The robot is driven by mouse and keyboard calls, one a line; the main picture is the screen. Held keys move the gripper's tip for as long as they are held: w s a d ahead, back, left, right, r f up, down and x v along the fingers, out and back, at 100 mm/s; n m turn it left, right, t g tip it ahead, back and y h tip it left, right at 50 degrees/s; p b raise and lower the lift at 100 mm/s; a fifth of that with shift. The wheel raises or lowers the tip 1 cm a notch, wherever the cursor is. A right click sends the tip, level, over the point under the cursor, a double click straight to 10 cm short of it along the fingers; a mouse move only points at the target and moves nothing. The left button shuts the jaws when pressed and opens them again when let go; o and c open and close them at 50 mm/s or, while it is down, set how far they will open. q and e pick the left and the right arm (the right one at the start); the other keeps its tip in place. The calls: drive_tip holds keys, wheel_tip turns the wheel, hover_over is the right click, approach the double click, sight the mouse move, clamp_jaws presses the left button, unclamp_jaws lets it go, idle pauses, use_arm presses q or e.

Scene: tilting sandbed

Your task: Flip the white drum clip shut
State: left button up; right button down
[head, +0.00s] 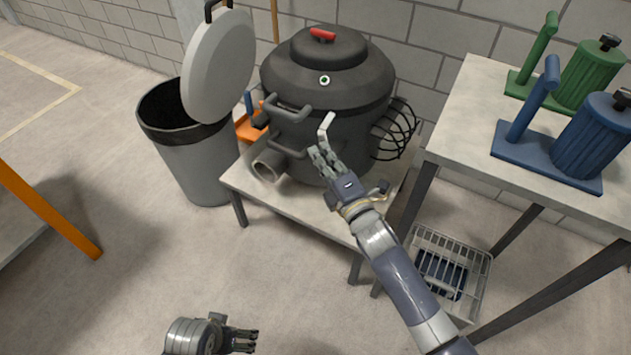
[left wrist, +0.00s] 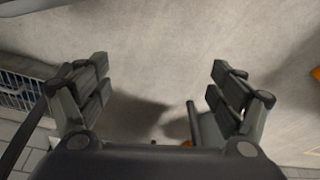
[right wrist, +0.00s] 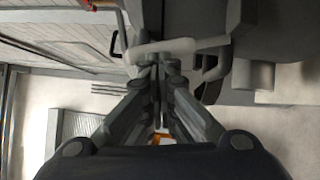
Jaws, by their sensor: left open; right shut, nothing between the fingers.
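The white drum clip (head: 326,127) stands on the front of the dark grey drum (head: 345,125), just above my right gripper's fingertips. In the right wrist view the white clip (right wrist: 160,50) lies across the picture right at the fingertips; I cannot tell whether they touch. My right gripper (head: 323,158) is shut with nothing between its fingers, and it also shows in the right wrist view (right wrist: 158,68). My left gripper (head: 250,340) is low at the bottom of the head view, open and empty over the floor, as the left wrist view (left wrist: 155,85) shows.
The drum stands on a low table (head: 235,178). A grey bin (head: 192,165) with its lid (head: 218,65) raised is on the left. A higher table (head: 465,125) holds green (head: 590,72) and blue (head: 590,135) devices on the right. A wire basket (head: 470,255) sits below it.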

drive_tip(key=p, duration=0.1)
drive_tip(key=w+r+p, duration=0.1)
drive_tip(key=shift+w+d+m+h+p, duration=0.1)
drive_tip(key=shift+d+m+h+p, duration=0.2)
drive_tip(key=shift+m, duration=0.1)
use_arm(q)
drive_tip(key=s+f, duration=0.4)
drive_tip(key=f, duration=0.7)
drive_tip(key=shift+s+a+f+g, duration=0.15)
drive_tip(key=shift+a+g, duration=0.1)
drive_tip(key=shift+g, duration=0.15)
use_arm(e)
drive_tip(key=shift+w+r, duration=0.15)
use_arm(q)
drive_tip(key=shift+a+p, duration=0.1)
drive_tip(key=shift+p, duration=0.2)
